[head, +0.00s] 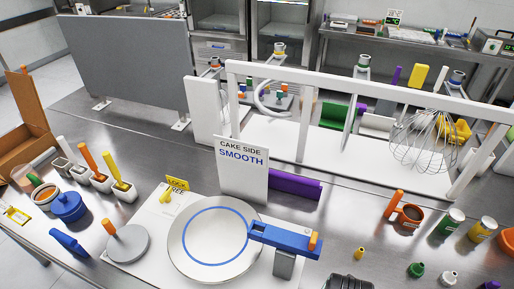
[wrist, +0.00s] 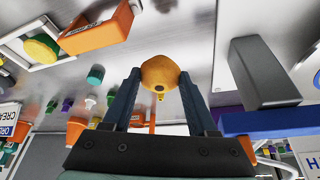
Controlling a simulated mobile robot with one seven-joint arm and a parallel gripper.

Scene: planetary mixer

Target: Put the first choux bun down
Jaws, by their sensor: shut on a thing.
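The golden-brown choux bun (wrist: 160,84) is in the wrist view, with a small dark spot on its face. My gripper (wrist: 159,73) is shut on it, with one dark finger at each side of the bun. The view past the bun shows a grey metal surface, and I cannot tell how far off that is. Neither my gripper nor the bun can be made out in the head view.
In the head view a round turntable (head: 186,263) with a blue ring stands before a "CAKE SIDE SMOOTH" sign (head: 241,180). A blue arm (head: 280,238) reaches over its right edge. A white frame (head: 300,78) stands behind. Small cups and jars crowd both sides.

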